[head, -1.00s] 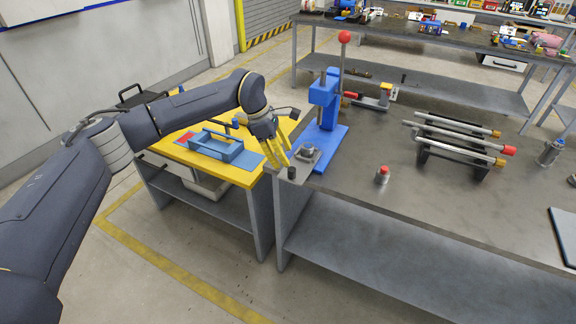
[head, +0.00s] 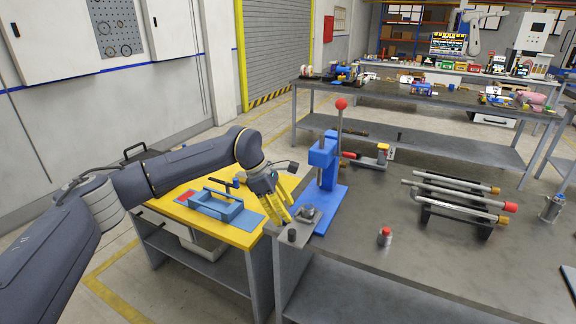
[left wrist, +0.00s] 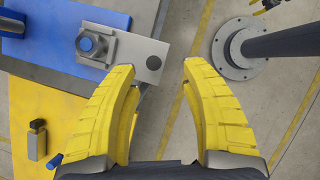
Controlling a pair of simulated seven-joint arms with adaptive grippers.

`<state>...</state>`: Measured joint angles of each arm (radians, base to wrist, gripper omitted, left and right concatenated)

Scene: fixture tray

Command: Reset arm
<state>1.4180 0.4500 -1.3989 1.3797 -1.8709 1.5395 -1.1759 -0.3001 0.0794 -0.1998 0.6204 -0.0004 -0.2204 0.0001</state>
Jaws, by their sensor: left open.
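My left gripper (head: 283,216) has yellow fingers and hangs at the gap between the yellow table and the grey workbench, just left of the fixture plate. In the left wrist view its two fingers (left wrist: 158,75) are spread apart with nothing between them. A grey fixture plate with a blue-topped part (left wrist: 90,44) lies ahead and left of the fingers there. In the head view the small fixture (head: 308,213) sits at the foot of the blue press (head: 322,170), which has a red-knobbed lever. My right gripper is out of view.
A blue tray-like fixture (head: 215,208) sits on the yellow table (head: 240,238). A rack of metal rods (head: 455,205) and a red-topped cylinder (head: 385,236) stand on the grey workbench (head: 400,280). Another crowded bench is behind.

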